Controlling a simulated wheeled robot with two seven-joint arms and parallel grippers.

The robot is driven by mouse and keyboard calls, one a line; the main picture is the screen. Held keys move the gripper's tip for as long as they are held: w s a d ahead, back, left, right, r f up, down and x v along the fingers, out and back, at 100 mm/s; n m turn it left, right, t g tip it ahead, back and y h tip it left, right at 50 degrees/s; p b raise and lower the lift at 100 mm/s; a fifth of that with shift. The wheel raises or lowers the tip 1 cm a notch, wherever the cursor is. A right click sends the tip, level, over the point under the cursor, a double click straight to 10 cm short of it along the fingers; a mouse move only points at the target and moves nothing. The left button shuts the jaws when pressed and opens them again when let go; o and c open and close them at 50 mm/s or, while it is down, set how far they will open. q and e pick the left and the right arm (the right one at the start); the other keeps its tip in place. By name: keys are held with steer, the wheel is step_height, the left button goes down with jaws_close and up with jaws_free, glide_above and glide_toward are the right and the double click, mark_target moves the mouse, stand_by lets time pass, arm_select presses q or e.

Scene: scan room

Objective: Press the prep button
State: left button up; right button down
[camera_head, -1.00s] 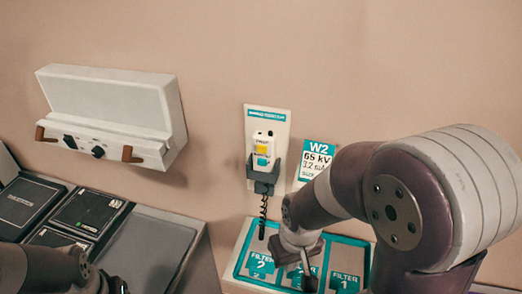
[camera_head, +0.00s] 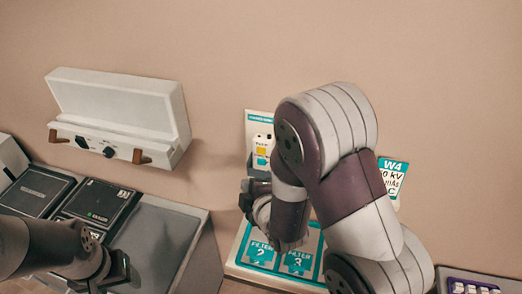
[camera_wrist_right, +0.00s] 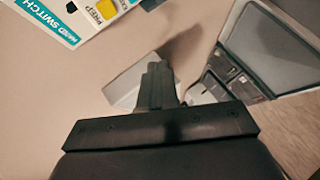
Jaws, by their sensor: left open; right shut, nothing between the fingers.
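The hand switch (camera_head: 262,139) hangs in a holder on the wall, with a yellow prep button (camera_head: 262,151). In the right wrist view the yellow button (camera_wrist_right: 107,9), marked PREP, is at the top left. My right gripper (camera_head: 248,194) is shut and empty, just below the switch, and hides its lower part. In the wrist view its fingers (camera_wrist_right: 155,82) are apart from the button. My left gripper (camera_head: 122,272) is open at the lower left, over the counter.
A white wall box (camera_head: 122,105) hangs at the left. Dark cassettes (camera_head: 98,205) lie on the counter below it. A filter tray (camera_head: 270,272) with teal labels is below my right arm. A W4 card (camera_head: 392,180) shows beside the arm, and purple keys (camera_head: 470,288) at the lower right.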

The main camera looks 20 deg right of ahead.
steer(key=shift+w, duration=0.1)
steer(key=p, duration=0.1)
glide_toward(253, 152)
steer(key=w+a+f, duration=0.2)
steer(key=shift+w+d+r, duration=0.1)
steer(key=shift+w+d, duration=0.25)
steer(key=shift+w+d, duration=0.1)
stand_by(2.0)
steer(key=shift+w+d, duration=0.15)
steer(key=shift+w, duration=0.15)
steer(key=shift+w+d+b, duration=0.25)
steer(key=shift+w+b, duration=0.05)
steer(key=shift+w, duration=0.05)
stand_by(0.6)
stand_by(0.4)
steer(key=shift+s+a+b, duration=0.3)
steer(key=shift+s+a, duration=0.2)
steer(key=shift+s, duration=0.25)
